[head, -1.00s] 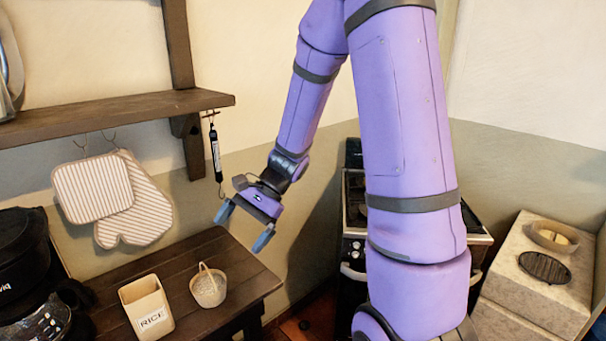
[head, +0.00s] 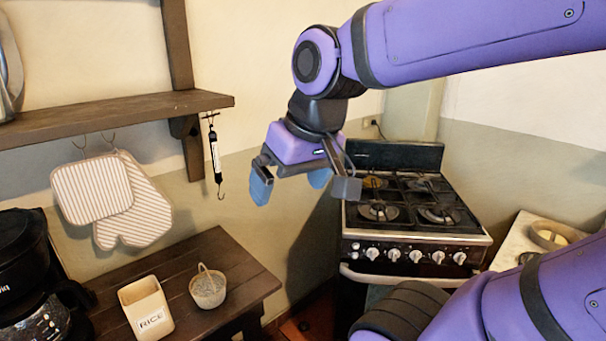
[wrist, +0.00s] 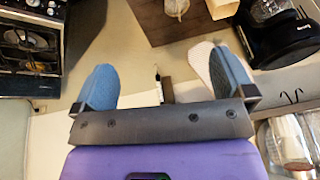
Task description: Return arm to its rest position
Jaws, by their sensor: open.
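My purple arm is folded at the elbow in the head view, with its upper link reaching across the top right. My gripper (head: 291,186) has blue fingertips and hangs in the air between the wall shelf and the stove. It is open and empty. In the wrist view, my gripper (wrist: 165,88) shows its two blue fingers wide apart with nothing between them. Its fingers touch nothing that I can see.
The stove (head: 415,215) stands behind my gripper at right. The wall shelf (head: 120,112) with a hanging scale (head: 215,158) and oven mitts (head: 135,200) is at left. A rice container (head: 146,305) and small basket (head: 208,288) stand on the dark table (head: 200,250).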

